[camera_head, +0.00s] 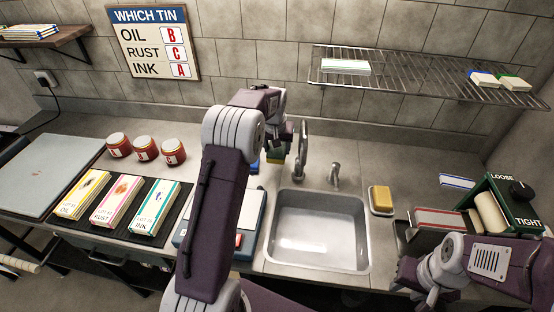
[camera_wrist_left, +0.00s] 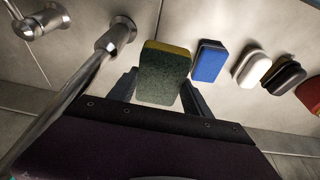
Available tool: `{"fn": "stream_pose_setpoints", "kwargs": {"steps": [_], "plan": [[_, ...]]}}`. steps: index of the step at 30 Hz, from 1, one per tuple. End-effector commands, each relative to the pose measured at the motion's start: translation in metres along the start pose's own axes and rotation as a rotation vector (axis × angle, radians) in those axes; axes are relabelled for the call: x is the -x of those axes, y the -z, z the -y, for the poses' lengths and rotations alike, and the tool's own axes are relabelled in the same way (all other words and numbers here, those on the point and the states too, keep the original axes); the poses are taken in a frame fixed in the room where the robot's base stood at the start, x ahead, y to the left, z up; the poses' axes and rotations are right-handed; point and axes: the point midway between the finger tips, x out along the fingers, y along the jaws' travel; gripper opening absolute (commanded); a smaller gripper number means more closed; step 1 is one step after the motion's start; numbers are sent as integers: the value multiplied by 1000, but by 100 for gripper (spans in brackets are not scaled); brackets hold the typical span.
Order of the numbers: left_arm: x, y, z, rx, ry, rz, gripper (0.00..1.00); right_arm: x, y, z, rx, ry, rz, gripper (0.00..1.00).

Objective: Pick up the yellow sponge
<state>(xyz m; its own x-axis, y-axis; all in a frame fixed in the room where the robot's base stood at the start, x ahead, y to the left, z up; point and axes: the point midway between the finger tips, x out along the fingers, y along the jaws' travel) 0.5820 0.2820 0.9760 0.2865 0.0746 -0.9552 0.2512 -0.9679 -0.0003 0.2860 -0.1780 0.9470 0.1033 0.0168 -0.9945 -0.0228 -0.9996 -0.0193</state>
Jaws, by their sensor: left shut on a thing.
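The yellow sponge has a dark green scouring face (camera_wrist_left: 163,78) and a yellow edge in the left wrist view. It sits between the two fingers of my left gripper (camera_wrist_left: 160,92), which is shut on it. In the head view, a small yellow part of the sponge (camera_head: 276,157) shows below my left gripper (camera_head: 278,148), behind the sink's left corner. My arm hides most of it, and I cannot tell whether it touches the counter. My right gripper (camera_head: 412,280) is low at the right, by the green-sided roller device; its fingers are unclear.
A blue block (camera_wrist_left: 208,61), a white block (camera_wrist_left: 252,68) and a dark block (camera_wrist_left: 284,77) stand beside the sponge. The tap (camera_head: 301,152) is close on the right. The sink (camera_head: 320,229) is empty. A yellow bar (camera_head: 381,198) lies on a dish right of it.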

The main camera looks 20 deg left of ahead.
Motion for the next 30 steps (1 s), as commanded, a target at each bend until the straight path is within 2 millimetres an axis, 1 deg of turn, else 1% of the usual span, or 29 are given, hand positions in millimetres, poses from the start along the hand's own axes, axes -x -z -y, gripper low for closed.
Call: {"fn": "stream_pose_setpoints", "kwargs": {"steps": [1,6,9,12,15,18,26,27,30], "plan": [[16,6,0,0,-1,-6,15,2,0,0,0,0,0,36],[58,19,0,0,0,-3,15,7,1,0,0,0,0,36],[78,25,0,-1,0,-3,15,11,1,0,0,0,0,36],[92,29,0,-1,0,-2,15,14,1,0,0,0,0,36],[100,32,0,-1,0,-1,15,15,2,0,0,0,0,36],[105,32,0,-1,0,0,15,15,2,0,0,0,0,36],[105,32,0,0,0,1,15,15,2,0,0,0,0,36],[105,33,0,-1,0,1,52,15,2,0,0,0,0,36],[105,32,0,0,0,1,25,15,2,0,0,0,0,36]]}}
